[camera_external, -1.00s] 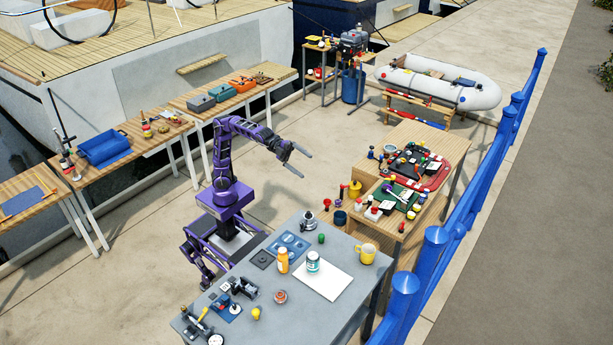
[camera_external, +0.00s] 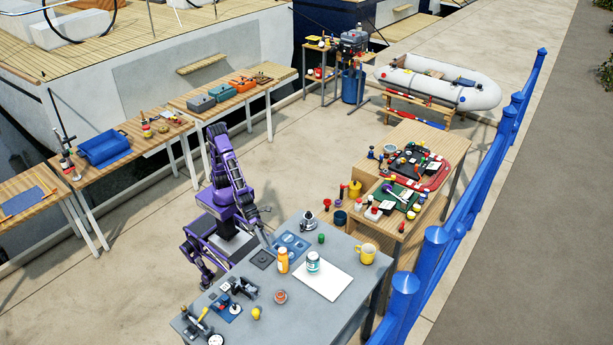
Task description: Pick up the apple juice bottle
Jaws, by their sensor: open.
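An orange bottle with a pale cap (camera_external: 283,262), which looks like the apple juice bottle, stands upright on the grey table (camera_external: 330,309). My gripper (camera_external: 267,242) points down at the table's far left edge, up and left of the bottle in the picture. It is open, with nothing seen between its fingers. The fingers look small and dark here, and I cannot tell their exact gap or height over the table.
A white and teal jar (camera_external: 313,262) stands right of the bottle on a white sheet (camera_external: 325,284). A blue tray (camera_external: 291,243) lies behind it. A yellow mug (camera_external: 366,253), a green item (camera_external: 321,238) and a small orange-red item (camera_external: 280,296) stand around.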

